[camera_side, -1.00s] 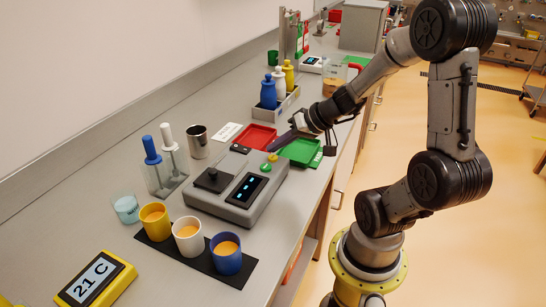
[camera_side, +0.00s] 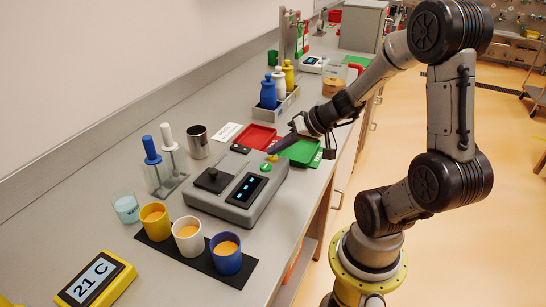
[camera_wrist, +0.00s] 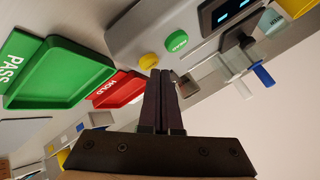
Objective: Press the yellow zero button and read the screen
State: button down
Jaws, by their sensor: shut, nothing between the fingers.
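The grey device (camera_side: 225,208) sits on the bench with a dark screen (camera_side: 246,190) showing light-blue characters too small to read. The yellow button (camera_side: 272,157) is at its far right end, beside a green button (camera_side: 266,168). In the wrist view the yellow button (camera_wrist: 149,61) is just beyond my fingertips, with the green button (camera_wrist: 177,41) to its right and part of the screen (camera_wrist: 230,12) at the top. My gripper (camera_side: 269,153) is shut and empty, its tips right at the yellow button; I cannot tell whether they touch it. It also shows in the wrist view (camera_wrist: 162,72).
A red tray (camera_side: 257,137) and a green tray (camera_side: 302,152) lie beyond the device, close to my gripper. Yellow, white and blue cups (camera_side: 187,237) stand on a black mat in front. A stand with blue and white pestle-like tools (camera_side: 165,175) is at left.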

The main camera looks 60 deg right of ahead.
aim_at(277, 159)
jog(key=shift+f, duration=0.4)
dwell(0.8)
jog(key=shift+r, duration=0.8)
jog(key=shift+r, duration=0.1)
jog(key=shift+r, duration=2.4)
jog(key=shift+a, duration=0.1)
